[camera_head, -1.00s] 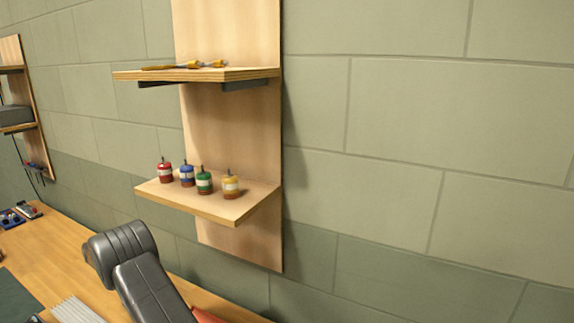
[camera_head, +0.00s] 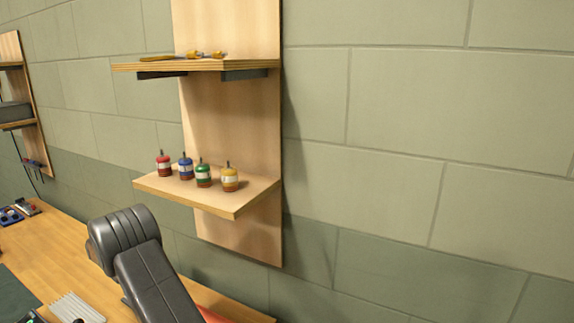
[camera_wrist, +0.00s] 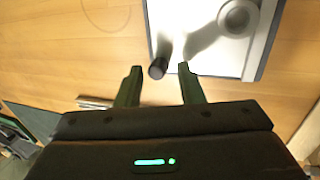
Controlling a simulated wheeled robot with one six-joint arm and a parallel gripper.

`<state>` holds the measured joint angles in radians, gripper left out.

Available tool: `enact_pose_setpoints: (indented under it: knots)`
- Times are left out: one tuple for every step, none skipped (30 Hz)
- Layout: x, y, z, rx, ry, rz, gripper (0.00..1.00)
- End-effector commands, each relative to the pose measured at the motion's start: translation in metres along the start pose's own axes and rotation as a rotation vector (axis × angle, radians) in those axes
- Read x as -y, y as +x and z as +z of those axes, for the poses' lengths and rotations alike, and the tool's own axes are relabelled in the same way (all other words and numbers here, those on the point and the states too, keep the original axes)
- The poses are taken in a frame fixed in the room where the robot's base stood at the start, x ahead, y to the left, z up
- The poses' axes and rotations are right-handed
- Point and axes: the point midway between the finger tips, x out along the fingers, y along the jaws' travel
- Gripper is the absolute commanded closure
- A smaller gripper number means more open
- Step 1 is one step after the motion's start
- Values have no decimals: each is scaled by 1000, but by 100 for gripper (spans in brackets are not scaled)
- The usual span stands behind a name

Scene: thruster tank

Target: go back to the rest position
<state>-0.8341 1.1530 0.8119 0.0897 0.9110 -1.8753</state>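My gripper (camera_wrist: 159,69) shows in the wrist view with its two fingers apart. It is open, with nothing held between the fingers. A small dark round thing (camera_wrist: 157,68) lies just beyond the fingertips, apart from them as far as I can tell. In the head view part of my grey arm (camera_head: 150,270) rises over the wooden bench (camera_head: 65,240); the gripper itself is out of that view.
A wall panel bears an upper shelf (camera_head: 205,66) with yellow-handled tools (camera_head: 190,56) and a lower shelf (camera_head: 215,202) with red, blue, green and yellow motor-like cans. The wrist view shows a white tray (camera_wrist: 225,62) holding a round grey piece (camera_wrist: 238,16).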

Motion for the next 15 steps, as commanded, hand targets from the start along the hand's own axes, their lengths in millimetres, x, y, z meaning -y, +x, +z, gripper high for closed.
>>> enact_pose_setpoints:
  knots:
    - [2,0,0,1,1,23,65]
    - [3,-2,0,1,1,37,65]
    - [3,-4,0,1,1,57,65]
    - [4,-4,0,1,1,72,65]
    - [4,-6,0,1,1,87,65]
    - [5,-8,0,0,1,107,65]
    - [6,-10,0,1,1,122,65]
    - [6,-12,1,2,1,136,65]
    - [4,-26,1,2,1,139,65]
    - [4,-31,1,2,1,137,65]
    - [5,-35,1,2,1,136,65]
    - [5,-40,1,2,1,135,65]
    - [6,-45,1,2,1,135,65]
    - [6,-48,1,2,1,135,65]
    - [7,-54,0,2,1,135,65]
